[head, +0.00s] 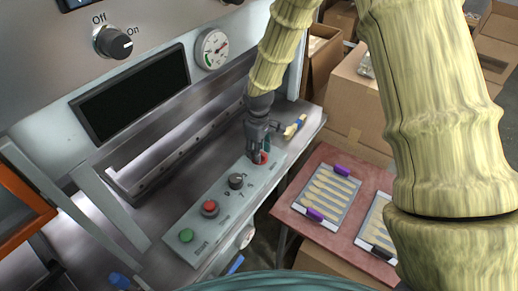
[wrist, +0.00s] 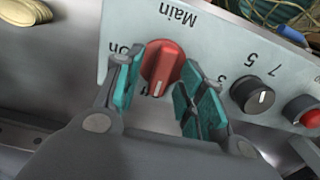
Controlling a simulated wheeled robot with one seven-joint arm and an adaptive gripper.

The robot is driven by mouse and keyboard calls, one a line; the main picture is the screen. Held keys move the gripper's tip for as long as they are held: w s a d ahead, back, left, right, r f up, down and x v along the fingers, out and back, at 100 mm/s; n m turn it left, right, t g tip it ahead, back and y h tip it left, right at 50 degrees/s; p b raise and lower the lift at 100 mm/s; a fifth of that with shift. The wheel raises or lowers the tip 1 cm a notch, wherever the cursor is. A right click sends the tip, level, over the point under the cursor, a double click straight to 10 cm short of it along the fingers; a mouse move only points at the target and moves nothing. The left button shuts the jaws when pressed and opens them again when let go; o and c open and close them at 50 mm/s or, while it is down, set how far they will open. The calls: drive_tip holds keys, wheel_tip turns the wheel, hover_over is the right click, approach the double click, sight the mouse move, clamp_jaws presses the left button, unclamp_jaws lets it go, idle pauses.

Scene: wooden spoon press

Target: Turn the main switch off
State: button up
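The red main switch (wrist: 163,62) sits on the grey control panel (wrist: 210,30), under the word "Main". In the wrist view, upside down, its white mark points down towards a partly hidden label that seems to read "Off"; "On" stands to the left. My gripper (wrist: 165,72) has its teal-padded fingers apart, one on each side of the knob. Both tips lie very close to it; whether they press on it I cannot tell. In the head view my gripper (head: 259,152) is down at the panel's far end, largely covering the red switch (head: 261,158).
Along the panel are a black dial (head: 236,181), a red button (head: 209,208) and a green button (head: 186,235). A dark red table (head: 283,209) with trays of wooden spoons (head: 329,190) stands to the right. Cardboard boxes (head: 364,95) are behind it.

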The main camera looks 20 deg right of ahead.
wheel_tip(320, 180, up, 12)
idle(0.6)
idle(0.5)
